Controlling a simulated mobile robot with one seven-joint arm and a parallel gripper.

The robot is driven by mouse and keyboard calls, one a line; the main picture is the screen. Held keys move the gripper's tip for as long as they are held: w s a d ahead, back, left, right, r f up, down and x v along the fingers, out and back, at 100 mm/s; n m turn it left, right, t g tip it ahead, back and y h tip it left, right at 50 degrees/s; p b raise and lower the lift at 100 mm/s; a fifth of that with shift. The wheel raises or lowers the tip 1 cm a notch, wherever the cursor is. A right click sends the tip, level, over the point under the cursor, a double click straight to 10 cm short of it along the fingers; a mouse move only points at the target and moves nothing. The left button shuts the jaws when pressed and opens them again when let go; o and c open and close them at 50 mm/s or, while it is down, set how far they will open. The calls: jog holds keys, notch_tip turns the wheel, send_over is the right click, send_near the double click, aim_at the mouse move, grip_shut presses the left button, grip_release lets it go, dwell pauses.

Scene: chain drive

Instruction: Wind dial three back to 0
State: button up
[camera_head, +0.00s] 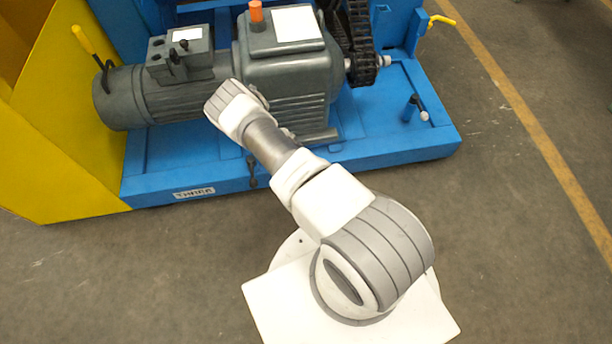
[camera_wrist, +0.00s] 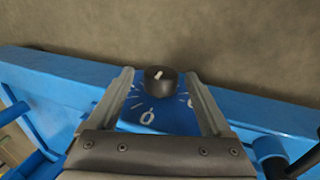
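In the wrist view a round black dial knob (camera_wrist: 160,80) with a short white pointer line stands on a blue plate with white scale marks. A white "0" (camera_wrist: 147,118) is printed on the near side. The pointer tilts up and slightly right, away from the 0. A second digit beside the right finger is partly hidden. My gripper (camera_wrist: 159,76) is open, its two grey fingers at either side of the knob with a gap on both sides. I cannot tell the fingers' height relative to the knob. In the head view my arm hides the gripper and I cannot make out the dial.
A grey motor and gearbox (camera_head: 285,75) stand on the blue base (camera_head: 380,140), with a black chain (camera_head: 361,45) at their right. A yellow panel (camera_head: 60,150) is at the left.

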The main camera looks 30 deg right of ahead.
jog(key=shift+w+r, duration=0.1)
jog(key=p+v, duration=0.6)
jog(key=v, duration=1.1)
jog(key=shift+a+r, duration=0.1)
